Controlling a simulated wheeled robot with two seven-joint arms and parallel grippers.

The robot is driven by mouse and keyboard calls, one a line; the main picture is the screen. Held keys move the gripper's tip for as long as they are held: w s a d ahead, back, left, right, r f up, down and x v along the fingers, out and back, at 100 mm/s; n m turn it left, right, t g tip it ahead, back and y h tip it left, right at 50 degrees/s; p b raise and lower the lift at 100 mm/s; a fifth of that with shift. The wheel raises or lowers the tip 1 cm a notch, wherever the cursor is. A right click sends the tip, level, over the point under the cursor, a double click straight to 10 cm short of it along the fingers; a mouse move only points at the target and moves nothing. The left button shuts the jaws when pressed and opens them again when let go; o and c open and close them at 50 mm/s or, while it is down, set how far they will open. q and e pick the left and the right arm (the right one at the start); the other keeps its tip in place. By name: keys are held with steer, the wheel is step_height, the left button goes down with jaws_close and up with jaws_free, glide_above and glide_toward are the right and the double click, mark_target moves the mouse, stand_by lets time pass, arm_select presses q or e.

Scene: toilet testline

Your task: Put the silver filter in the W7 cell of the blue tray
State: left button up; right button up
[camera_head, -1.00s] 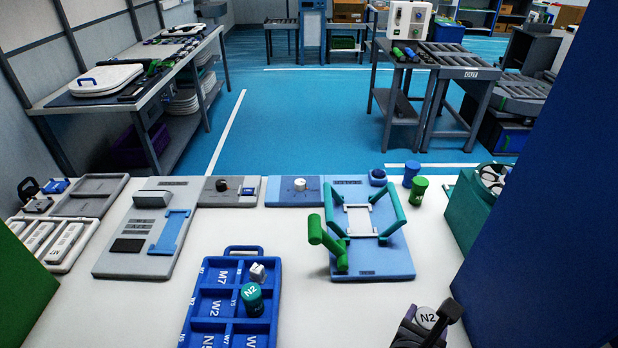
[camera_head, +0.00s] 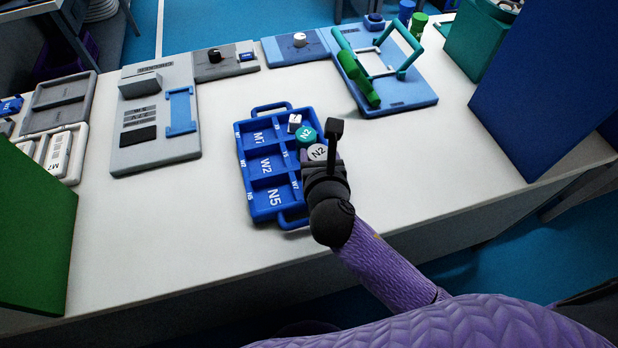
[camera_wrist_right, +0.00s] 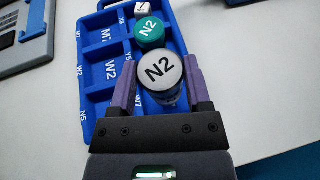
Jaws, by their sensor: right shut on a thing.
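The blue tray (camera_head: 243,160) lies on the white table, its left column lettered M7, W2 and N5 from the far side. The W7 cell (camera_head: 293,190) is the near right one, with small lettering on the divider beside it. My right gripper (camera_head: 320,157) is shut on the silver filter (camera_head: 317,152), a round piece lettered N2 on top. It is over the right side of the tray. In the right wrist view the silver filter (camera_wrist_right: 161,72) sits between the purple fingers. A teal filter (camera_head: 305,133), also lettered N2, stands in the tray just beyond it. My left gripper is not seen.
A small white cube (camera_head: 294,122) is in the tray's far right part. The tray has handles at its far and near ends. A blue stand with green handles (camera_head: 405,92) is beyond right, a grey scale-like device (camera_head: 150,150) at left. Blue panel (camera_head: 545,80) stands right, green panel (camera_head: 35,225) left.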

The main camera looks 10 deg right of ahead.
step_height(320, 180, down, 4)
steer(key=shift+f+b, duration=0.1)
steer(key=shift+b, duration=1)
steer(key=shift+r, duration=0.2)
steer(key=shift+f, duration=0.1)
steer(key=o, duration=1.3)
steer(key=p+v, duration=0.4)
steer(key=v, duration=0.8)
steer(key=shift+a, duration=0.1)
